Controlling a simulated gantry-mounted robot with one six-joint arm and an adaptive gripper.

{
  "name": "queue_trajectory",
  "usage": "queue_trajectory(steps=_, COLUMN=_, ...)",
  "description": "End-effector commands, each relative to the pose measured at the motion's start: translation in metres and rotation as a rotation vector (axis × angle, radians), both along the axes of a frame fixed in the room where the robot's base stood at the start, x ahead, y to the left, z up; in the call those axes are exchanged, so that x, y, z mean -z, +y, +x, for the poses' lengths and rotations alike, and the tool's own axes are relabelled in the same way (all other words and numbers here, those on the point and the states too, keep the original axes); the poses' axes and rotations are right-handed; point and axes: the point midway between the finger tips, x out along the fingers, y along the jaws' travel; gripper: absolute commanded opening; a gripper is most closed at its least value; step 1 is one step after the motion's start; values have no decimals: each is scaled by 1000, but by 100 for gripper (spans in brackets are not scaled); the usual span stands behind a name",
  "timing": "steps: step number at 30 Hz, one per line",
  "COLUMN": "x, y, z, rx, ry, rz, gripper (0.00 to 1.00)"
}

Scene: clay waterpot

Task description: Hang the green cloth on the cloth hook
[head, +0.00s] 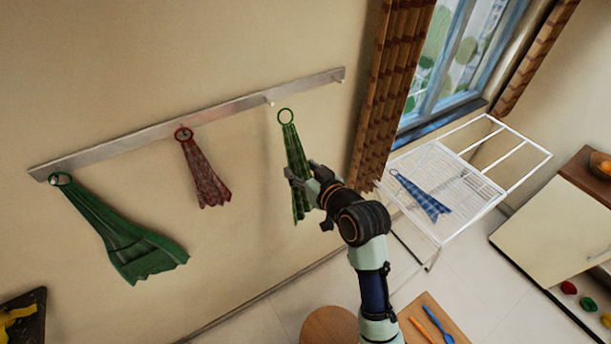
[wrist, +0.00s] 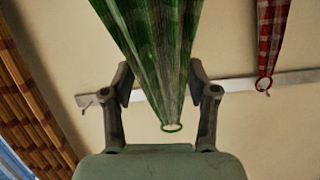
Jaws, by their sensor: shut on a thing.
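My gripper (head: 303,173) is shut on a green checked cloth (head: 293,145), which hangs in front of the wall with its green ring (head: 285,116) at the top. In the wrist view the cloth (wrist: 155,45) runs between the two fingers (wrist: 160,78), and the ring (wrist: 172,127) shows near the palm. The metal hook rail (head: 225,112) crosses the wall. A bare peg (head: 268,101) is a little up and left of the ring, which looks apart from it. Another bare peg (head: 340,77) is at the rail's right end.
A red cloth (head: 205,175) and a larger dark green cloth (head: 125,240) hang from the rail to the left. A wooden blind (head: 390,95) is to the right. A white drying rack (head: 465,175) holds a blue checked cloth (head: 422,197).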

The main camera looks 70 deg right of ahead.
Motion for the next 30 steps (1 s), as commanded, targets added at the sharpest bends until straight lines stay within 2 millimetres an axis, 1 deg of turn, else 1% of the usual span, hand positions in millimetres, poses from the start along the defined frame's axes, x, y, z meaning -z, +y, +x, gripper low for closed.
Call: queue_trajectory(steps=30, x=9, y=-45, z=56, rx=1, ry=1, rz=0, gripper=24)
